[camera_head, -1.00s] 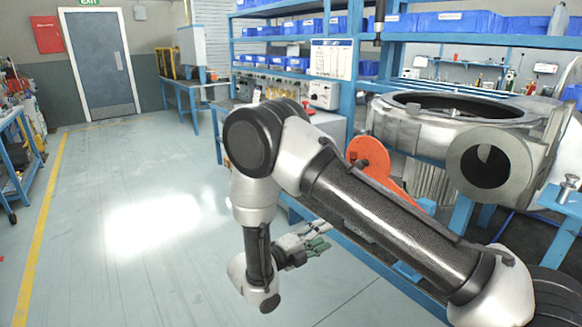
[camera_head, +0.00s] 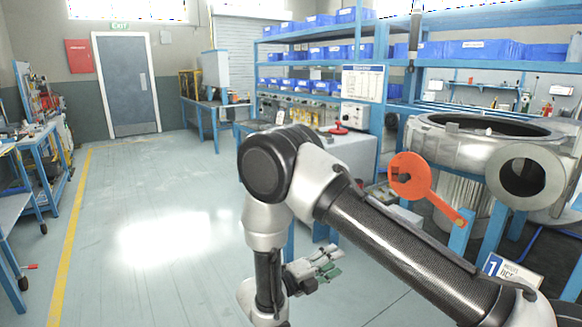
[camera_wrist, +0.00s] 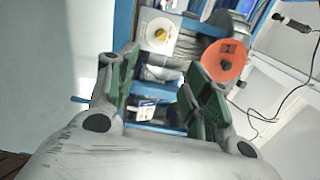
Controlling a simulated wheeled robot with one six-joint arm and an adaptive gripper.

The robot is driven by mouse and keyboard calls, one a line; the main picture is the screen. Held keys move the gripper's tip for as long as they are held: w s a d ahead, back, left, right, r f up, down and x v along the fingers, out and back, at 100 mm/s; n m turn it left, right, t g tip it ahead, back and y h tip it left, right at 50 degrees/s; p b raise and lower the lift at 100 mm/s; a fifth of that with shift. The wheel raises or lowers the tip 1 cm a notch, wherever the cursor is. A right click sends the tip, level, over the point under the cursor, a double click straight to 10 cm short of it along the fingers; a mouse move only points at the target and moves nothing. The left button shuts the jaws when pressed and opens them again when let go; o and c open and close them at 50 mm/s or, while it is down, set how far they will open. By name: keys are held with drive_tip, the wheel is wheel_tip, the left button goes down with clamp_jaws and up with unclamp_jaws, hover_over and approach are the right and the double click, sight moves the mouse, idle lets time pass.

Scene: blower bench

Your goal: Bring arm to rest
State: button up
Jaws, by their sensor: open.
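My gripper (camera_head: 326,264) hangs low beside the blue bench frame in the head view, below the bent elbow of my arm. In the wrist view my gripper (camera_wrist: 158,92) shows two green-padded fingers spread apart, with nothing between them. My arm is folded, its upper link running down to the lower right and its forearm hanging down. Part of the wrist is cut off by the lower edge of the head view.
A grey blower housing (camera_head: 462,138) and an orange lever plate (camera_head: 411,178) stand at the right. Blue shelving (camera_head: 383,60) with bins is behind. A blue cart (camera_head: 40,165) stands at the left. The floor (camera_head: 150,215) between is clear.

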drive_tip(key=s+d+f+m+g, duration=0.3)
drive_tip(key=s+d+m+g, duration=0.15)
drive_tip(key=m, duration=0.35)
drive_tip(key=s+d+r+m+y, duration=0.5)
drive_tip(key=s+d+r+m, duration=0.1)
drive_tip(key=r+m, duration=0.4)
drive_tip(key=s+d+r+m+y, duration=0.5)
drive_tip(key=s+d+r+m, duration=0.2)
drive_tip(key=r+m, duration=0.4)
drive_tip(key=s+d+r+m+g+y, duration=0.1)
drive_tip(key=s+d+r+m+y, duration=0.4)
drive_tip(key=r+m, duration=0.5)
drive_tip(key=s+d+m, duration=0.2)
drive_tip(key=s+m, duration=0.1)
drive_tip(key=shift+d+r, duration=0.25)
drive_tip(key=shift+r, duration=0.05)
